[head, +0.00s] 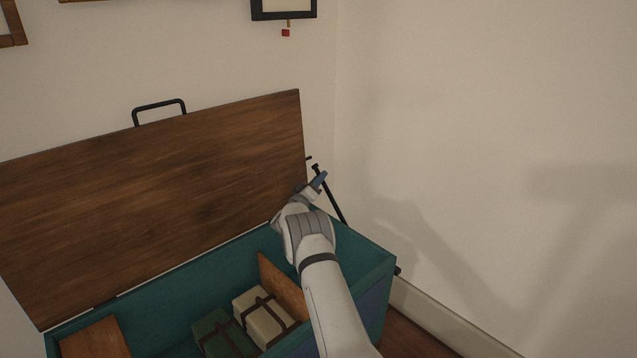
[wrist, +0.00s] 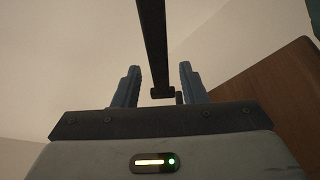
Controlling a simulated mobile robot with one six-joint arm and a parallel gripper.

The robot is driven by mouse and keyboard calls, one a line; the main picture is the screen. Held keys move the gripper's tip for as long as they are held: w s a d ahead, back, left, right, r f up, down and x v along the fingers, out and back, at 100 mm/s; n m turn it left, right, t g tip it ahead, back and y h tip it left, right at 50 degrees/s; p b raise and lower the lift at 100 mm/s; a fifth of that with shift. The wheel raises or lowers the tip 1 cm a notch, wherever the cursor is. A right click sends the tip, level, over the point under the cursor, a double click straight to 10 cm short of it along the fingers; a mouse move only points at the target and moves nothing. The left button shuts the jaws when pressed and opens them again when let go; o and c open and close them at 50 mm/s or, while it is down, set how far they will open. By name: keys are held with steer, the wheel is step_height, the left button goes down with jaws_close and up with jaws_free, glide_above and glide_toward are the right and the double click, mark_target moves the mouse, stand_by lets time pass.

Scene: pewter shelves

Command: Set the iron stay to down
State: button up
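The iron stay (head: 333,204) is a thin black bar at the right end of an open teal chest. It slants from its upper end beside the raised lid's right edge down to the right, towards the chest's end. In the wrist view the stay (wrist: 153,45) comes down from the top, and its crosspiece end lies between the fingers in the picture. My gripper (head: 320,182) is at the stay's upper end, and in the wrist view my gripper (wrist: 159,85) is open, with gaps on both sides of the bar. I cannot tell whether it touches the stay.
The wooden lid (head: 150,190) stands raised, with a black handle (head: 160,106) on its top edge. The chest (head: 362,252) holds a cream bundle (head: 260,318) and a green bundle (head: 222,338), both strapped. A wall (head: 480,130) stands close behind and to the right.

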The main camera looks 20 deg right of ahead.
steer(key=shift+w+d+r, duration=0.2)
steer(key=shift+w+d, duration=0.15)
steer(key=shift+d, duration=0.15)
jaws_close()
steer(key=shift+a, duration=0.1)
